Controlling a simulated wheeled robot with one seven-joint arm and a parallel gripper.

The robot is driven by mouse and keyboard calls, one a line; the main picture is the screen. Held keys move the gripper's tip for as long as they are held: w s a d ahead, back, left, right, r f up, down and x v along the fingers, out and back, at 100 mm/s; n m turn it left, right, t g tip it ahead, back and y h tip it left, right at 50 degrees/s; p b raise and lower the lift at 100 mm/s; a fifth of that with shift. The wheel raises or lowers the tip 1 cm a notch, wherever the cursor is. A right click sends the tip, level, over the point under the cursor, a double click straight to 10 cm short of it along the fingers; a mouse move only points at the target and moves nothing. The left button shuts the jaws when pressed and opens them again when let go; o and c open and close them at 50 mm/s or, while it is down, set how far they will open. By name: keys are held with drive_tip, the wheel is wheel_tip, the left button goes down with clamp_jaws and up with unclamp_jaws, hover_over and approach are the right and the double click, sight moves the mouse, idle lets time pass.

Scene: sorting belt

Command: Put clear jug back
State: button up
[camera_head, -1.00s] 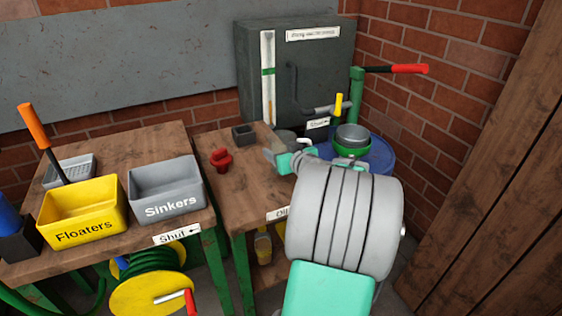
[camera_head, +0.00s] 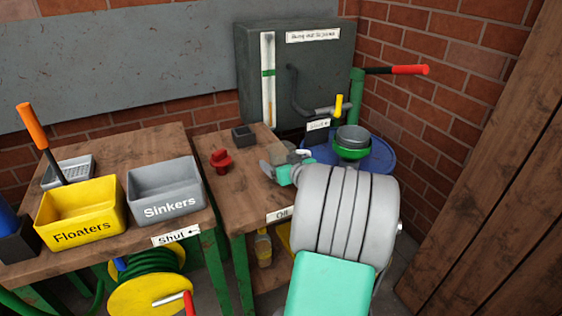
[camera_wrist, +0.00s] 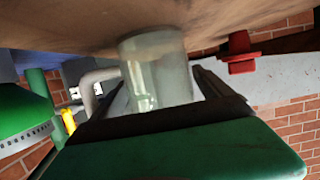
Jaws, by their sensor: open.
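The clear jug (camera_wrist: 158,72) stands on the brown wooden bench top, which appears at the top of the tilted wrist view. My gripper (camera_wrist: 155,100) is open, with one dark finger on each side of the jug; whether either finger touches it I cannot tell. In the head view the jug (camera_head: 282,151) is a small pale shape at the bench's right side, mostly hidden by my gripper (camera_head: 282,163).
A red fitting (camera_head: 221,161) and a small dark box (camera_head: 243,135) stand on the bench (camera_head: 240,190). A blue drum (camera_head: 375,160) with a green-rimmed bowl (camera_head: 351,145) is at right. A grey pipe (camera_head: 312,110) is behind. Yellow (camera_head: 80,220) and grey (camera_head: 168,195) bins stand left.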

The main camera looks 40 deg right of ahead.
drive_tip(key=shift+r+p, duration=0.3)
drive_tip(key=shift+r, duration=0.05)
drive_tip(key=v, duration=1.2)
drive_tip(key=shift+f, duration=0.15)
